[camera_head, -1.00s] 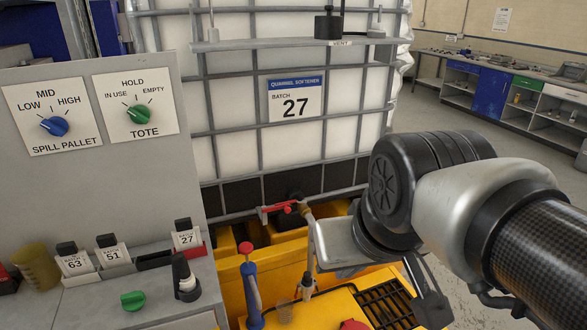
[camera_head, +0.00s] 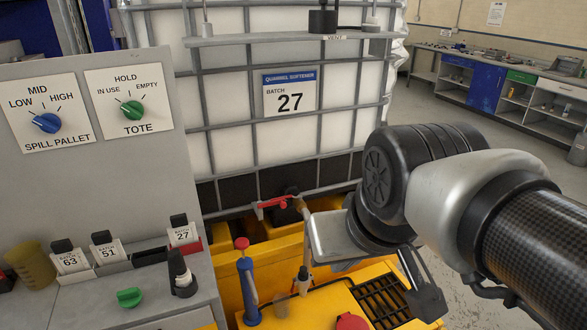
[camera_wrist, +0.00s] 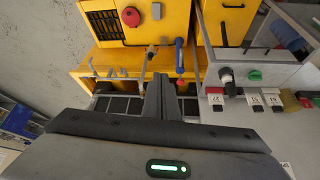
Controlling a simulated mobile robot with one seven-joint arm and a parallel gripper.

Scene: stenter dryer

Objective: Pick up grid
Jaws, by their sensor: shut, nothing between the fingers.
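The black slotted grid (camera_head: 381,298) lies set in the top of the yellow unit, at the lower middle right in the head view. It seems to be the dark slotted panel (camera_wrist: 103,23) at the upper left in the wrist view, beside a red knob. My gripper's fingers (camera_wrist: 160,88) are shut with nothing between them and stand apart from that panel. In the head view my arm's end hangs above the yellow unit, beside the grid, and the fingertips are hard to make out.
A caged white tote (camera_head: 290,130) labelled 27 stands behind the yellow unit (camera_head: 320,305). A grey console (camera_head: 100,190) with knobs and tags is at left. Open floor lies at right.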

